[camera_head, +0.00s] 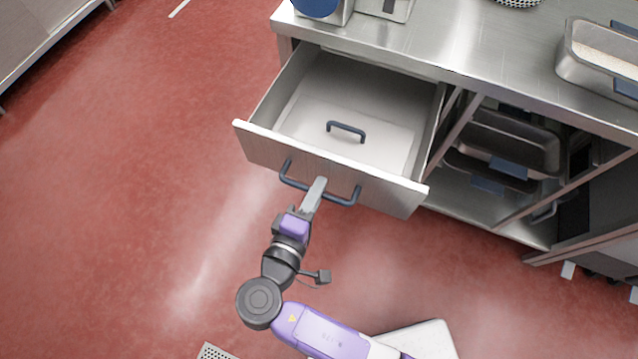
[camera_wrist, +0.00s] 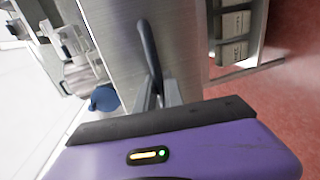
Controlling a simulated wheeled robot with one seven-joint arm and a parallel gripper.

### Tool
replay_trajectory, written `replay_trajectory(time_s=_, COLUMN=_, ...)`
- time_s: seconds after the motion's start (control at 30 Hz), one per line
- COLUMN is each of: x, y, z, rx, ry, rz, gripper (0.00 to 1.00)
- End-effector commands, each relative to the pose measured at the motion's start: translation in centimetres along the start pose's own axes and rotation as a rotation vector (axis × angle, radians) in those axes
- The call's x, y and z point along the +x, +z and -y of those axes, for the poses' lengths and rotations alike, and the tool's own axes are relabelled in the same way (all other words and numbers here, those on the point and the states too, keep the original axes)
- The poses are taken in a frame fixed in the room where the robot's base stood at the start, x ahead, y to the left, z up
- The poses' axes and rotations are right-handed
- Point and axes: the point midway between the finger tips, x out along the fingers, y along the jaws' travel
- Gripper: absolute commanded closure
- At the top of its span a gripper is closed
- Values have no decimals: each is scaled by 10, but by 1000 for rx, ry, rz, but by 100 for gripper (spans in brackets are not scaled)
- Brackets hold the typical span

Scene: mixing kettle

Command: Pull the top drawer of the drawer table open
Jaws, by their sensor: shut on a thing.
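The top drawer (camera_head: 318,168) of the steel drawer table (camera_head: 430,45) stands well open in the head view, its inside visible. A flat light lid with a dark blue handle (camera_head: 346,130) lies inside it. The drawer front carries a dark blue bar handle (camera_head: 343,200), which also shows in the wrist view (camera_wrist: 149,45). My gripper (camera_head: 316,190) is shut on this bar handle near its middle. In the wrist view my gripper fingers (camera_wrist: 158,95) close around the bar; the exact contact is partly hidden.
Metal trays (camera_head: 505,140) with blue handles sit on the shelves to the right of the drawer. A steel pan (camera_head: 600,55) and a blue round item (camera_head: 315,6) stand on the tabletop. The red floor (camera_head: 130,180) to the left is clear.

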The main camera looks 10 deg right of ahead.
Motion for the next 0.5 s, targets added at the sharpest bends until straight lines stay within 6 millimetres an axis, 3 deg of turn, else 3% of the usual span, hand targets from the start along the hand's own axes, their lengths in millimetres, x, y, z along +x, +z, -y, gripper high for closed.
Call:
replay_trajectory(time_s=0.17, x=0, y=0, z=1, rx=-1, ry=-2, rz=1, gripper=100)
replay_trajectory(time_s=0.2, x=0, y=0, z=1, rx=-1, ry=-2, rz=1, gripper=86)
replay_trajectory(time_s=0.3, x=0, y=0, z=1, rx=-1, ry=-2, rz=1, gripper=66)
replay_trajectory(time_s=0.5, x=0, y=0, z=0, rx=0, ry=-1, rz=0, gripper=66)
